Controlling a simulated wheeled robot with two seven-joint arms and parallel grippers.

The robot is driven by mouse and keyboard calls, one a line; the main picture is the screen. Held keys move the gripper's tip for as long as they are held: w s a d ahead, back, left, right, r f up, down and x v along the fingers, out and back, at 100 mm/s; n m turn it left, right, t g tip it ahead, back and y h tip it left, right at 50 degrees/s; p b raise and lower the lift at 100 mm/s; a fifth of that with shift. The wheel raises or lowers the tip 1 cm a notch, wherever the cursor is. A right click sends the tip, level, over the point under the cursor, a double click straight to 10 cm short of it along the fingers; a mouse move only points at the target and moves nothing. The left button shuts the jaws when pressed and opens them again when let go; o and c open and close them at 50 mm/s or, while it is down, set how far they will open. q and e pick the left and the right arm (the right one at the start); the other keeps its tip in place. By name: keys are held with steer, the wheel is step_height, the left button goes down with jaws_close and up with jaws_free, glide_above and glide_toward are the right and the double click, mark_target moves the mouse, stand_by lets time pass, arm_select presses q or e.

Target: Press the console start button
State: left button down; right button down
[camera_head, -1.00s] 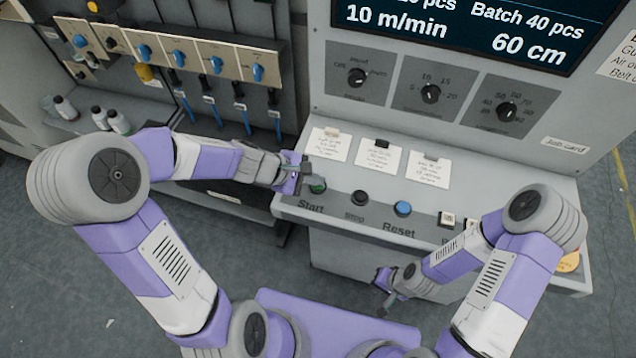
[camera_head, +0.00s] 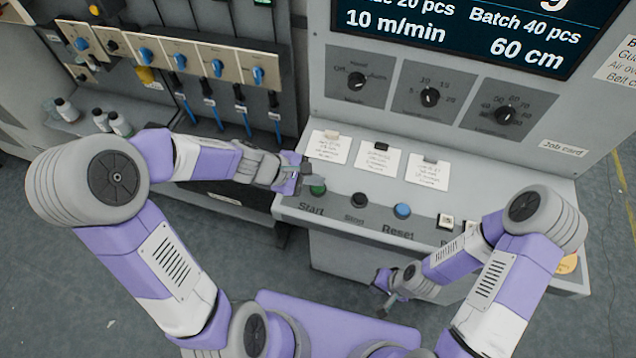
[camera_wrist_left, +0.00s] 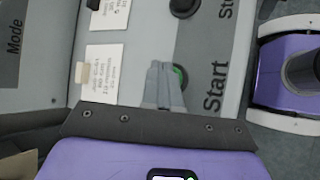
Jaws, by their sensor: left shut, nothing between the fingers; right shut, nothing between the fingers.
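The green start button (camera_head: 317,190) sits at the left of the console's front panel, above the printed word Start. My left gripper (camera_head: 303,172) is shut and empty, just left of and above the button in the head view. In the left wrist view the closed fingertips (camera_wrist_left: 160,70) lie beside the green start button (camera_wrist_left: 179,74) and partly cover it. I cannot tell whether they touch it. My right gripper (camera_head: 383,285) is shut and empty, low in front of the console.
A black stop button (camera_head: 359,200) and a blue reset button (camera_head: 402,210) are to the right of start. Paper cards (camera_head: 377,160) lie behind the buttons. Three knobs (camera_head: 430,97) are under the screen (camera_head: 470,30). A rack of blue valves (camera_head: 180,62) stands at the left.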

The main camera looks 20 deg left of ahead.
mark_target(314, 189)
arm_select(q)
steer(key=shift+r, duration=0.15)
step_height(314, 189, up, 5)
steer(key=p, duration=0.4)
steer(key=shift+p, duration=0.3)
stand_by(0.8)
